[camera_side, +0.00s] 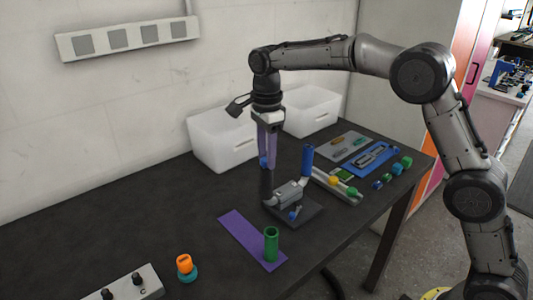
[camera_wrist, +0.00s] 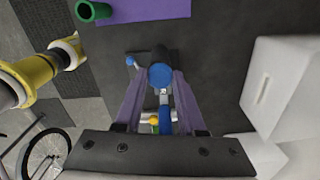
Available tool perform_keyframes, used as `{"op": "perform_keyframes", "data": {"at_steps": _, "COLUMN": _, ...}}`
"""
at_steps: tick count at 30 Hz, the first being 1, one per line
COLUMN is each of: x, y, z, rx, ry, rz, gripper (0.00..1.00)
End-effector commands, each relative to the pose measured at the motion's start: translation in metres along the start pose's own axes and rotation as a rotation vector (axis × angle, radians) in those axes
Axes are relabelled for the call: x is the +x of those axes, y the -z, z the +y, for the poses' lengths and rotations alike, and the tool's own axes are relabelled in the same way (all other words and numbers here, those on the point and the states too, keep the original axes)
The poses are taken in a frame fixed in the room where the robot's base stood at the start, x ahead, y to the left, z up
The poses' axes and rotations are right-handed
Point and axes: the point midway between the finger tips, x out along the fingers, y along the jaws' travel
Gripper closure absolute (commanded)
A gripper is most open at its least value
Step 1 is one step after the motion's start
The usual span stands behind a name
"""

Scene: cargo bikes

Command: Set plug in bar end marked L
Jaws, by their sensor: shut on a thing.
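My gripper (camera_side: 265,160) points down with its purple fingers shut on a blue plug (camera_wrist: 161,75). In the side view the plug is right at the top of an upright black bar end (camera_side: 266,186); I cannot tell whether it touches or has entered it. The bar end stands on the left of a grey clamp (camera_side: 289,192) on a dark base plate (camera_side: 313,213). A second upright bar end, with a blue grip (camera_side: 307,160), stands on the right; the blue grip also shows in the wrist view (camera_wrist: 166,122). No L mark is readable.
A green cup (camera_side: 271,245) stands on a purple mat (camera_side: 240,232). An orange knob piece (camera_side: 184,264) and a switch box (camera_side: 135,285) are at the front left. White bins (camera_side: 215,148) stand behind. Trays with small parts (camera_side: 370,160) lie to the right.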

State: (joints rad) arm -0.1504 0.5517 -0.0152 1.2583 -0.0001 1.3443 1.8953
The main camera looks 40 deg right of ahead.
Motion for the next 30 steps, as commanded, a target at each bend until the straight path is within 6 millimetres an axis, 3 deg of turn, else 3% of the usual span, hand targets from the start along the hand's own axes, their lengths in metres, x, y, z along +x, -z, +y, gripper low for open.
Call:
{"op": "perform_keyframes", "data": {"at_steps": 5, "x": 0.002, "y": 0.000, "z": 0.000, "rx": 0.000, "ry": -0.004, "rz": 0.001, "gripper": 1.00}}
{"op": "perform_keyframes", "data": {"at_steps": 6, "x": 0.002, "y": 0.000, "z": 0.000, "rx": 0.000, "ry": -0.004, "rz": 0.001, "gripper": 0.56}}
{"op": "perform_keyframes", "data": {"at_steps": 11, "x": 0.001, "y": 0.000, "z": 0.000, "rx": 0.000, "ry": -0.003, "rz": 0.001, "gripper": 0.27}}
{"op": "perform_keyframes", "data": {"at_steps": 23, "x": -0.005, "y": 0.000, "z": 0.000, "rx": 0.000, "ry": -0.001, "rz": 0.000, "gripper": 0.26}}
{"op": "perform_keyframes", "data": {"at_steps": 30, "x": -0.045, "y": -0.001, "z": -0.001, "rx": 0.000, "ry": 0.003, "rz": -0.001, "gripper": 0.26}}
